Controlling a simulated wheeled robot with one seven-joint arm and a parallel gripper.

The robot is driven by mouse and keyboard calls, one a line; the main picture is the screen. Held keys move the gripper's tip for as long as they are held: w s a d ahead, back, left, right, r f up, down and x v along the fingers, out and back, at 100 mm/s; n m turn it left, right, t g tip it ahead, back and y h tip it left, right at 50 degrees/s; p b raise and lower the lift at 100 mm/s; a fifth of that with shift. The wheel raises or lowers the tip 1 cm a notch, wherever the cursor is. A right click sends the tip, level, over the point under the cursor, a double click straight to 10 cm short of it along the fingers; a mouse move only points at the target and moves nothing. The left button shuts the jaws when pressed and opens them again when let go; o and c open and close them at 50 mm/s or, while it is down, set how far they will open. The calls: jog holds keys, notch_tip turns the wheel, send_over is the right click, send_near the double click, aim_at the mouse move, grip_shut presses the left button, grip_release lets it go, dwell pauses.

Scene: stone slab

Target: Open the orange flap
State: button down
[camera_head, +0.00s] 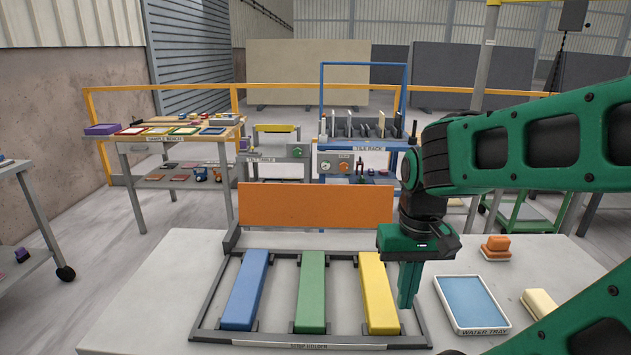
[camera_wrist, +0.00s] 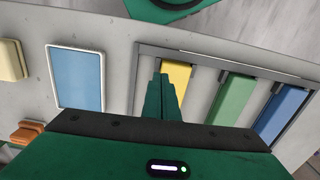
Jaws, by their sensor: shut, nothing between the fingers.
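The orange flap (camera_head: 316,205) is a flat rectangular panel standing upright at the back of the strip holder (camera_head: 222,290). It rises behind the blue strip (camera_head: 245,290), the green strip (camera_head: 312,292) and the yellow strip (camera_head: 378,294), which lie side by side in the holder. My gripper (camera_head: 407,290) points down at the right side of the holder, beside the yellow strip. Its fingers are shut and empty. In the wrist view the closed fingers (camera_wrist: 161,95) are next to the yellow strip (camera_wrist: 177,76). The flap is not seen in the wrist view.
A water tray (camera_head: 471,303) stands right of the holder on the slab (camera_head: 140,300). An orange block (camera_head: 496,245) and a cream block (camera_head: 539,303) lie farther right. The slab left of the holder is clear. Benches and a rack stand behind.

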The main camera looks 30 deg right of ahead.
jog(key=shift+s+r, duration=0.25)
jog(key=w+d+r, duration=0.3)
jog(key=w+r, duration=0.2)
jog(key=w, duration=0.7)
jog(key=w+d+r, duration=0.3)
jog(key=w+r, duration=0.2)
jog(key=w, duration=0.7)
jog(key=w+d+r, duration=0.2)
jog(key=w+r, duration=0.3)
jog(key=w, duration=0.7)
jog(key=w+d+f+g, duration=0.1)
jog(key=w, duration=0.6)
jog(key=w+d+f, duration=0.2)
jog(key=w, duration=0.4)
jog(key=s+a+f, duration=0.3)
jog(key=f, duration=0.4)
jog(key=shift+s+f+y, duration=0.3)
jog(key=shift+s, duration=0.1)
jog(key=shift+d, duration=0.1)
